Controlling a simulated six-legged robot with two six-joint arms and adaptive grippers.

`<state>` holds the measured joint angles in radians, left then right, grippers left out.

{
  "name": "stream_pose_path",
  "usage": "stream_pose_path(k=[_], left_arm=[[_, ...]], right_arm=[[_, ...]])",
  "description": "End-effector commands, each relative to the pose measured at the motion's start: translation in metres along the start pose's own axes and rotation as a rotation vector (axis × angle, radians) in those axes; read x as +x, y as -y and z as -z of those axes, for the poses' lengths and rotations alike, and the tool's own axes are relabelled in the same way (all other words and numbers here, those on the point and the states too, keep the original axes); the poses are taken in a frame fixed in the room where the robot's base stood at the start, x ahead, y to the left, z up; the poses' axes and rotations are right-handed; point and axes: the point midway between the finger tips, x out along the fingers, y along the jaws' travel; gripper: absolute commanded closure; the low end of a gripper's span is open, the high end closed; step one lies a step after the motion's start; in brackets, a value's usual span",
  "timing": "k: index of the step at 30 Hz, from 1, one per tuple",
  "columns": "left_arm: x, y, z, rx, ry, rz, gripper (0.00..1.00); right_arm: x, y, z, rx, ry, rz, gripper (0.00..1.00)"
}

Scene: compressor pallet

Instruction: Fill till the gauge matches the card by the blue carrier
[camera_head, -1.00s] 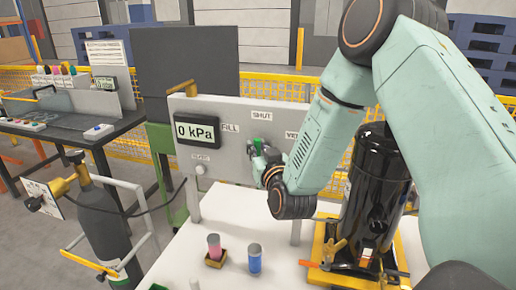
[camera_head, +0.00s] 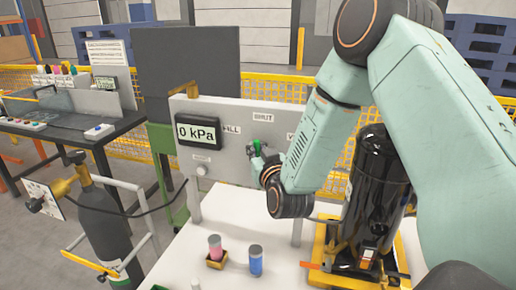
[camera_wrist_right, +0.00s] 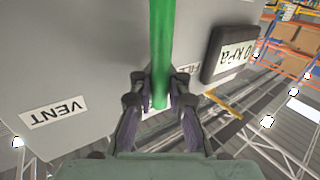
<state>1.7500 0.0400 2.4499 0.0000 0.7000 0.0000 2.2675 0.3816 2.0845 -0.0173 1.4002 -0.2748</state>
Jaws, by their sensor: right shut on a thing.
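The gauge (camera_head: 198,133) on the grey panel (camera_head: 215,172) reads 0 kPa; it also shows upside down in the wrist view (camera_wrist_right: 232,48). A green valve handle (camera_head: 257,146) stands below the SHUT label (camera_head: 263,117), between FILL (camera_head: 231,129) and a partly hidden VENT label. My right gripper (camera_wrist_right: 160,98) is shut on the green handle (camera_wrist_right: 161,45), one finger on each side. In the head view this gripper (camera_head: 262,158) is small and partly covered by my wrist. I cannot make out which thing is the blue carrier, nor its card. My left gripper is out of view.
A pink cylinder (camera_head: 215,246) in a yellow holder and a blue cylinder (camera_head: 256,262) stand on the white table (camera_head: 225,215). A gas bottle (camera_head: 105,225) and a dark bench (camera_head: 70,140) are at left.

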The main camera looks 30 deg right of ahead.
Motion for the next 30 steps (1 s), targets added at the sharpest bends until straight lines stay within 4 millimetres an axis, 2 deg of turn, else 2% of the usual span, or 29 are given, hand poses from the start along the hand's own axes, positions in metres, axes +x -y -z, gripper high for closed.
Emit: stream_pose_path(k=[9,18,30], left_arm=[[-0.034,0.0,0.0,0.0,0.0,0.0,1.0],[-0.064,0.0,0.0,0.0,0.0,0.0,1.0],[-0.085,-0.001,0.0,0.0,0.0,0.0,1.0]], right_arm=[[0.009,0.021,-0.002,-0.191,0.135,0.009,1.0],[0.023,0.042,-0.013,-0.413,0.285,0.009,1.0],[0.034,0.059,-0.031,-0.626,0.429,0.01,1.0]])
